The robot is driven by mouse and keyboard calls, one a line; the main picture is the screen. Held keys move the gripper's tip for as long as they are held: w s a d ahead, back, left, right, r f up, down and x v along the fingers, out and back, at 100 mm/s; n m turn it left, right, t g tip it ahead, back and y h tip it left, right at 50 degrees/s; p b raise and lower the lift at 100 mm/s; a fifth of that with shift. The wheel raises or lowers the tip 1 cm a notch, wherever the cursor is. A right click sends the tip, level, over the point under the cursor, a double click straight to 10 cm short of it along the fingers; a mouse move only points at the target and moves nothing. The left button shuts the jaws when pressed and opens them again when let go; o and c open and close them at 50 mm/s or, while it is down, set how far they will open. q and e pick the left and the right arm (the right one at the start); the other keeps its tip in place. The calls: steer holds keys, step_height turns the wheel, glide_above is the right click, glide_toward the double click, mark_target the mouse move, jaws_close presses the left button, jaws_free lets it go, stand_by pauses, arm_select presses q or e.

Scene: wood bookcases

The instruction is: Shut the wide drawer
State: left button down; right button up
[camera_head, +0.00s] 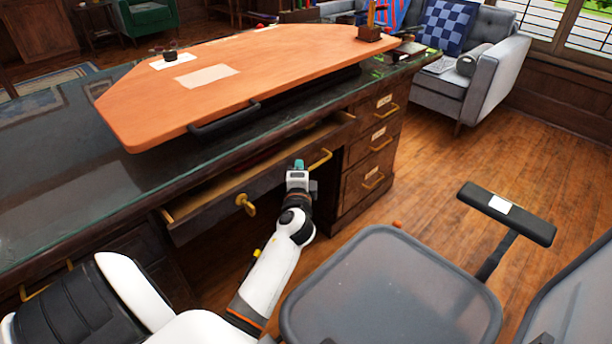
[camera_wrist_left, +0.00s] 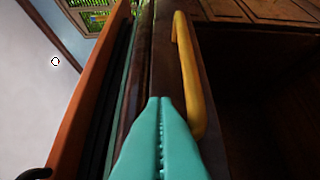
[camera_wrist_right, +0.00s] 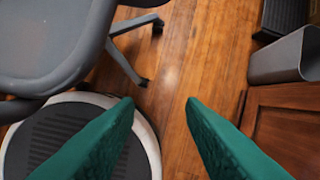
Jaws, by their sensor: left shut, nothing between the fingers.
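The wide drawer (camera_head: 205,212) is under the desk top in the head view. It stands partly open, with a gap showing its inside behind the front. It has two brass handles, a left one (camera_head: 245,204) and a right one (camera_head: 320,160). My left gripper (camera_head: 299,165) is shut and empty at the drawer front, just left of the right handle. In the left wrist view its teal fingertips (camera_wrist_left: 162,105) lie over the drawer's edge beside the yellow handle (camera_wrist_left: 188,65); I cannot tell whether they touch. My right gripper (camera_wrist_right: 160,105) is open and empty above the floor.
The desk (camera_head: 50,215) carries an orange board (camera_head: 270,65). Several small drawers (camera_head: 372,140) are right of the wide drawer. A grey chair (camera_head: 390,290) stands close in front. A grey bin (camera_wrist_right: 285,58) shows in the right wrist view.

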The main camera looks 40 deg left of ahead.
mark_target(277, 154)
arm_select(q)
steer(key=shift+a, duration=0.25)
arm_select(e)
steer(key=shift+w, duration=0.1)
